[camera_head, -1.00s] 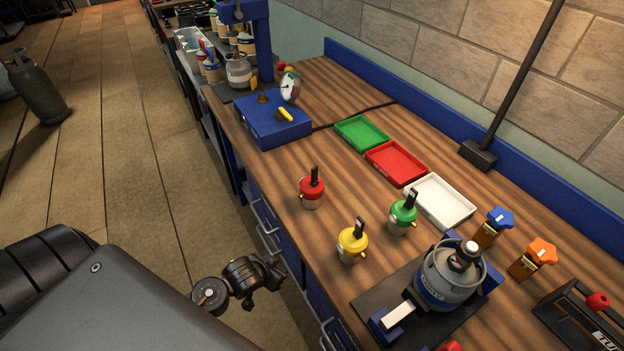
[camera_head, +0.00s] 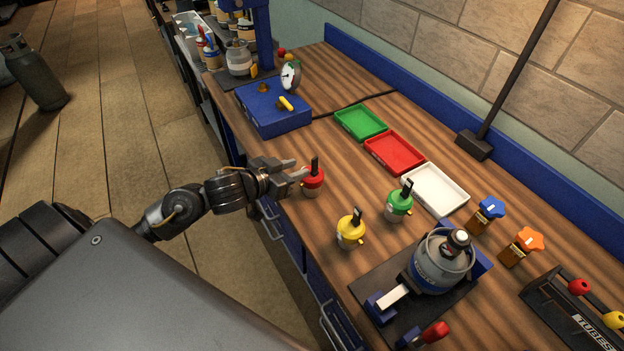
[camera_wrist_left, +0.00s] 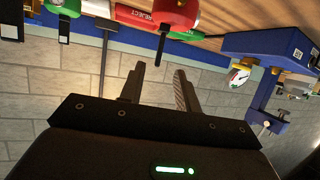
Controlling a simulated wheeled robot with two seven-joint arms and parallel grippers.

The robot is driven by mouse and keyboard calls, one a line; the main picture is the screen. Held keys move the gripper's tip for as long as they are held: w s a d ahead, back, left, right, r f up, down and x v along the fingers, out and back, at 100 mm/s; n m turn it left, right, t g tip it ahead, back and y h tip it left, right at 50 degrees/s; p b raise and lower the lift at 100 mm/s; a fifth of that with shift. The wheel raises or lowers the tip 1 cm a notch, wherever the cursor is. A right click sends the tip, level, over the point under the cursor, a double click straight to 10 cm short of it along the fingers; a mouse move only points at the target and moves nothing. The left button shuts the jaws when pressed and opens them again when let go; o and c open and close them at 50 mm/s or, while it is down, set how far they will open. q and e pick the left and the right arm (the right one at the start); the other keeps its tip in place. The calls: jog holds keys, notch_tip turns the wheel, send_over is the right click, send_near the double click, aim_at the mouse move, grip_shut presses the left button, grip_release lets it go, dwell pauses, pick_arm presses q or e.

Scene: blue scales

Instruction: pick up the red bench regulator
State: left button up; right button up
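The red bench regulator (camera_head: 313,182) stands upright on the wooden bench near its front edge, with a black stem on top. My left gripper (camera_head: 297,174) is just left of it, with its fingers pointing at it and apart. In the left wrist view the red regulator (camera_wrist_left: 176,12) shows at the top, beyond the fingertips. The left gripper there (camera_wrist_left: 158,75) has a clear gap between its fingers and holds nothing. Whether a finger touches the regulator cannot be told. My right gripper is not in view.
A yellow regulator (camera_head: 350,231) and a green regulator (camera_head: 398,204) stand to the right. Green (camera_head: 361,123), red (camera_head: 394,152) and white (camera_head: 436,189) trays lie behind. A blue scale (camera_head: 273,110) stands farther up the bench. A gas canister (camera_head: 442,265) sits on a dark stand.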

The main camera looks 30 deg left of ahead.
aim_at(317, 161)
pick_arm(q)
jog(key=p+x, duration=0.1)
jog(key=x, duration=0.4)
jog(key=shift+w+d, duration=0.1)
jog(key=shift+w, duration=0.15)
jog(key=p+x, duration=0.1)
jog(key=x, duration=0.2)
jog(key=shift+w+d+f, duration=0.15)
jog(key=shift+w+f, duration=0.05)
jog(key=shift+w, duration=0.1)
jog(key=shift+w+d+f, duration=0.1)
jog(key=shift+w+f, duration=0.1)
jog(key=shift+w, duration=0.05)
jog(key=shift+s, duration=0.1)
jog(key=shift+c, duration=0.2)
grip_shut()
jog(key=shift+r, duration=0.1)
dwell(0.4)
